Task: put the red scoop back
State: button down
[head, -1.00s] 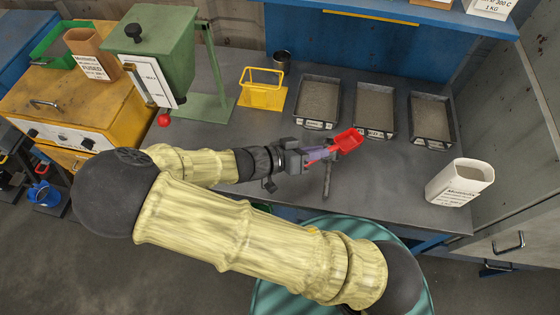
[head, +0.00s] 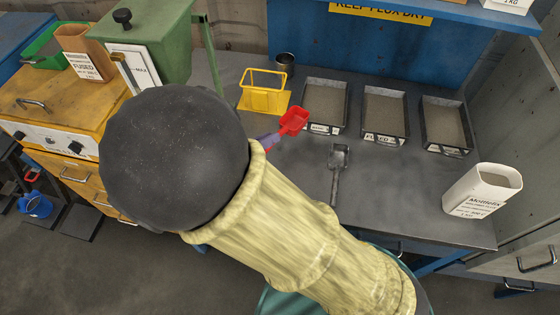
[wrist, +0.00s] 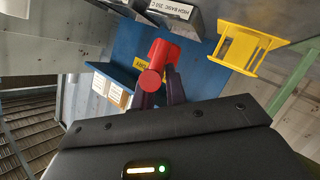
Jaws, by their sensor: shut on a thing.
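The red scoop (head: 293,121) is held up over the bench, its head just left of the nearest tray in the head view. My gripper (wrist: 161,95) is shut on the scoop's handle. The round end of the red scoop (wrist: 151,79) shows between the fingers in the wrist view. In the head view my own arm hides most of the gripper. The yellow wire holder (head: 264,92) stands empty on the bench, behind and left of the scoop head. It also shows in the wrist view (wrist: 243,48), to the right of the scoop and apart from it.
Three trays of grey powder (head: 325,129) stand in a row to the right. A grey metal scoop (head: 338,165) lies in front of them. A white container (head: 481,190) stands at the right. A metal cup (head: 284,64) stands behind the holder, and a green hopper (head: 150,45) at the left.

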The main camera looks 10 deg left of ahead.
jog(key=r+p, duration=0.1)
jog(key=p, duration=0.4)
jog(key=shift+w+p, duration=0.1)
jog(key=shift+p, duration=0.3)
jog(key=shift+s+a+f+p, duration=0.1)
jog(key=shift+s+f+p, duration=0.1)
jog(key=shift+f+p, duration=0.1)
notch_tip(320, 180, down, 6)
jog(key=shift+w+r+p, duration=0.1)
jog(key=shift+w+p, duration=0.05)
jog(key=shift+p, duration=0.3)
